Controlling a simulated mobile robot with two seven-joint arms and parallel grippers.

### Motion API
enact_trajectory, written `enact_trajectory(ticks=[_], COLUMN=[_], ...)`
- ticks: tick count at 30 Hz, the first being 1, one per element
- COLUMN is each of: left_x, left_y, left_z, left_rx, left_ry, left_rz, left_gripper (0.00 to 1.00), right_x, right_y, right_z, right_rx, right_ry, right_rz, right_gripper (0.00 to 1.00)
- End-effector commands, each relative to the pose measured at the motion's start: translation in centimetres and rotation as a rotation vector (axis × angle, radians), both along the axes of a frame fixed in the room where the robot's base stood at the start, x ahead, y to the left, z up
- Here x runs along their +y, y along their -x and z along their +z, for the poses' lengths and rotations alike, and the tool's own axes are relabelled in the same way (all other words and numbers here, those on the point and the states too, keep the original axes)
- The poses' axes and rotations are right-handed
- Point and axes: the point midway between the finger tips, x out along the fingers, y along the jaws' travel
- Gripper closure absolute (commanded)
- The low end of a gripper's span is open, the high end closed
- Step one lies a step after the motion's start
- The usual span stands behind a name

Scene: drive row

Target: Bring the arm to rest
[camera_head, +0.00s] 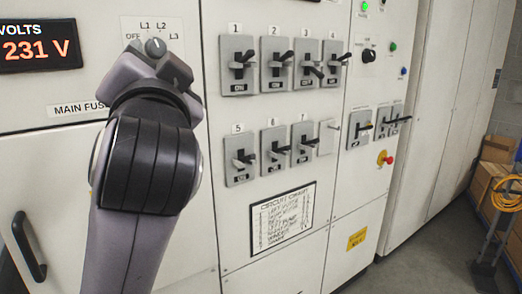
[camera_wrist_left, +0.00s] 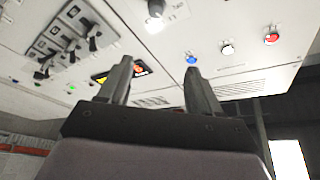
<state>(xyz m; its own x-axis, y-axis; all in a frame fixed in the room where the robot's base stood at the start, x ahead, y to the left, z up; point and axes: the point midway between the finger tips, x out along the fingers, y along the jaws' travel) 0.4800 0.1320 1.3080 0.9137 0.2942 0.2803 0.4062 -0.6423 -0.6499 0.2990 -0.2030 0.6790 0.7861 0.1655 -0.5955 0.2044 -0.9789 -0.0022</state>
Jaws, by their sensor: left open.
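My left arm (camera_head: 150,165) rises from the bottom of the head view in front of the left cabinet door. Its wrist covers part of the door just below a rotary selector (camera_head: 155,47) marked L1, L2, L3 and OFF; the fingertips cannot be made out there. In the left wrist view my left gripper (camera_wrist_left: 158,82) is open, its two dark fingers apart with nothing between them. The panel shows beyond the fingers. Whether a fingertip touches the panel cannot be told. My right gripper is in neither view.
Numbered breaker switches (camera_head: 273,64) fill the middle panel above a circuit chart (camera_head: 283,216). A voltage display (camera_head: 38,47) reads 231 V. A black door handle (camera_head: 28,246) sits at lower left. Cardboard boxes (camera_head: 488,180) stand at the right; the grey floor (camera_head: 430,262) before the cabinets is clear.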

Motion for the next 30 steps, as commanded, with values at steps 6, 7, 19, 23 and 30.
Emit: enact_trajectory(ticks=[6, 7, 19, 23, 30], left_x=[0.2, 0.2, 1.0, 1.6, 3.1], left_y=[-4.5, -5.0, -6.0, -3.9, 2.7], left_z=[-8.6, -9.9, -30.7, -37.3, -48.1], left_rx=[0.155, 0.175, 0.463, 0.547, 0.688], left_ry=[0.016, 0.021, 0.194, 0.282, 0.473], left_rz=[-0.091, -0.105, -0.299, -0.341, -0.38], left_gripper=[0.36, 0.36, 0.36, 0.36, 0.36], right_x=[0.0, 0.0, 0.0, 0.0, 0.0], right_y=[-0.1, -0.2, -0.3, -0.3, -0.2], right_z=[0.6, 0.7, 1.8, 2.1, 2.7], right_rx=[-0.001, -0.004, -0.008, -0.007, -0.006], right_ry=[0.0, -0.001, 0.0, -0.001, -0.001], right_rz=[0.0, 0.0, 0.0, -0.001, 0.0], right_gripper=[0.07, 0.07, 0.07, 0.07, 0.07])
